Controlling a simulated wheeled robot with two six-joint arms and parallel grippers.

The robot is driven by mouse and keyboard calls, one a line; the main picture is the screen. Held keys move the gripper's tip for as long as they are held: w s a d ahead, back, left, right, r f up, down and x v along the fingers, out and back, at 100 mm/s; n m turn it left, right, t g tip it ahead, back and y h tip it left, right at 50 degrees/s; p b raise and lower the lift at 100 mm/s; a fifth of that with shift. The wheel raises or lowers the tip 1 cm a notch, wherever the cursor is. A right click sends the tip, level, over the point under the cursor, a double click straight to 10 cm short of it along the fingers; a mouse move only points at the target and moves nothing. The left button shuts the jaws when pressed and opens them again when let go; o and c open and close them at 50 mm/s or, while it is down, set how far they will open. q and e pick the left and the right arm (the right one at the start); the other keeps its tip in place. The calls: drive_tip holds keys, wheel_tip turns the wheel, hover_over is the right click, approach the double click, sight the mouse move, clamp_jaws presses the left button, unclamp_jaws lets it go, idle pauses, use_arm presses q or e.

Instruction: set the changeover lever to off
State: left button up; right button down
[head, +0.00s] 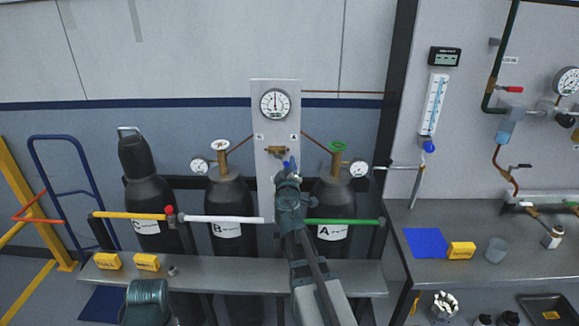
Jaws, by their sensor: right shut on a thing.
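The changeover panel (263,90) is an upright grey plate with a round gauge (275,103) at its top. It carries a B label on the left and an A label on the right. A brass valve fitting (276,150) sits below the labels. A blue lever (288,163) shows just under and right of the fitting, at the tip of my right gripper (289,172). The gripper is shut on the lever; its fingers and wrist hide much of it, so its exact angle is unclear. My left gripper is out of view; only a teal part of that arm shows at lower left.
Gas cylinders C (149,195), B (228,200) and A (333,195) stand behind coloured bars. A grey shelf (220,275) with yellow blocks (107,261) runs in front. A workbench (440,215) with a blue mat (426,242) stands at right.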

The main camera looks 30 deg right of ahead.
drive_tip(key=shift+f, duration=0.15)
drive_tip(key=shift+w+a+f+m+b, duration=0.15)
drive_tip(key=shift+f+m+b, duration=0.1)
drive_tip(key=shift+m, duration=0.35)
drive_tip(key=shift+w+a+f+m+b, duration=0.1)
drive_tip(key=shift+a+m+b, duration=0.1)
drive_tip(key=shift+m, duration=0.4)
drive_tip(key=m, duration=0.1)
drive_tip(key=a+m, duration=0.1)
drive_tip(key=m, duration=0.1)
drive_tip(key=w+f+m+b, duration=0.1)
drive_tip(key=m, duration=0.1)
drive_tip(key=shift+a, duration=0.35)
drive_tip(key=shift+w+a+f+m, duration=0.1)
drive_tip(key=shift+w+a+m, duration=0.15)
drive_tip(key=shift+m, duration=0.55)
drive_tip(key=shift+w+a+m, duration=0.1)
drive_tip(key=shift+a+m, duration=0.2)
drive_tip(key=shift+m, duration=0.5)
drive_tip(key=c, duration=0.7)
unclamp_jaws()
drive_tip(key=shift+c, duration=0.2)
drive_tip(key=shift+s+a, duration=0.1)
